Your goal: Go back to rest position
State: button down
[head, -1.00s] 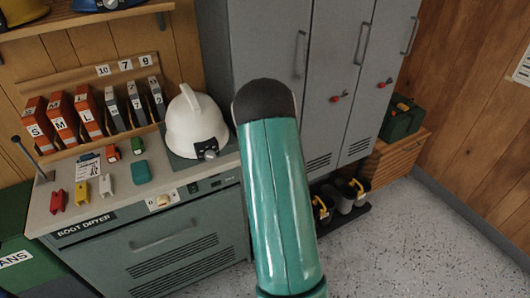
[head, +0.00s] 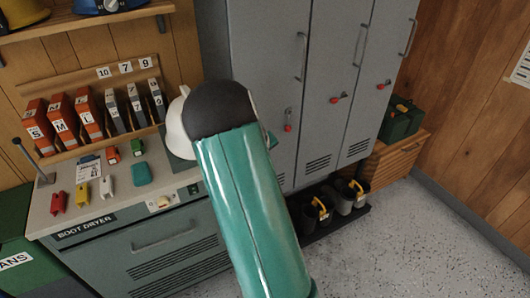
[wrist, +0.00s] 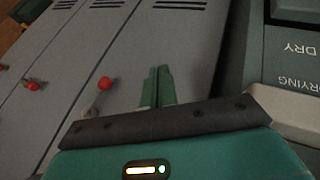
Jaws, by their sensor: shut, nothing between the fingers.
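My gripper (wrist: 157,87) shows in the wrist view with its two green fingers together and nothing between them. It points toward the grey lockers (wrist: 130,45), with the boot dryer (wrist: 290,60) at the right of that view. In the head view my green arm with its dark rounded joint rises in the middle, in front of the dryer's right end and the lockers (head: 320,60). The arm hides most of the white helmet (head: 176,125) on the boot dryer (head: 150,245). The gripper is mostly hidden behind the arm in the head view.
Orange and grey binders (head: 90,113) stand at the back of the dryer top. Boots (head: 340,196) sit on a dark mat below the lockers. The speckled floor (head: 410,240) at right is clear.

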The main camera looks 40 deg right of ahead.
dwell(0.4)
jog(key=s+a+r+t+y, duration=0.1)
jog(key=s+a+r+y, duration=0.1)
jog(key=a+r, duration=0.75)
jog(key=s+a+r+y, duration=0.25)
jog(key=a+r, duration=0.45)
jog(key=a, duration=0.6)
jog(key=s+a+r+n+y, duration=0.1)
jog(key=s+a+r, duration=0.2)
jog(key=s+a, duration=0.6)
jog(key=s+a+r+n+y, duration=0.1)
jog(key=s+a+r, duration=0.3)
jog(key=s+a, duration=0.5)
jog(key=shift+t, duration=0.3)
jog(key=shift+s+d+r, duration=0.1)
